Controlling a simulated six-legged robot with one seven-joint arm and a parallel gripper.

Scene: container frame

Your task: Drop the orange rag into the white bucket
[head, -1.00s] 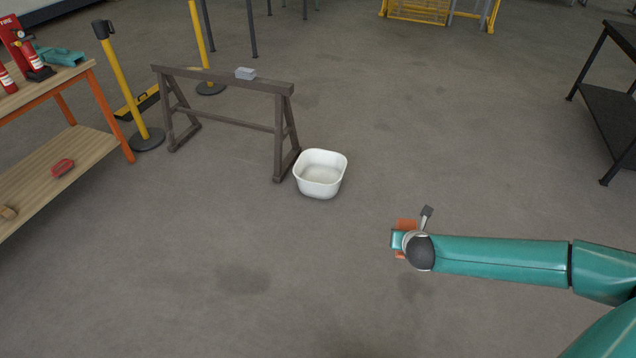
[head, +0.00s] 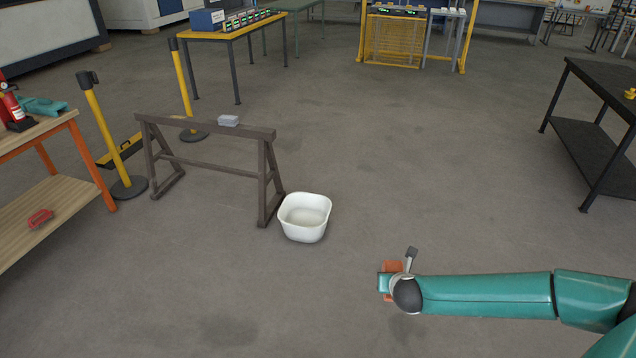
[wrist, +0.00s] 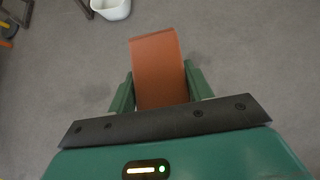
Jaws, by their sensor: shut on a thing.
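The white bucket (head: 305,218) stands upright on the floor beside the right leg of a sawhorse, and the inside I can see looks empty. It also shows at the top edge of the wrist view (wrist: 111,8), partly cut off. My gripper (wrist: 160,92) is shut on the orange rag (wrist: 157,62), which sticks out beyond the fingers. In the head view my gripper (head: 384,283) is to the right of the bucket and nearer to me, with the rag (head: 392,267) partly hidden behind my wrist. Rag and bucket are apart.
The brown sawhorse (head: 212,130) carries a small grey block (head: 229,121). A wooden workbench (head: 45,205) is at left, near yellow posts (head: 110,135). A black table (head: 598,130) stands at right. The floor between my gripper and the bucket is clear.

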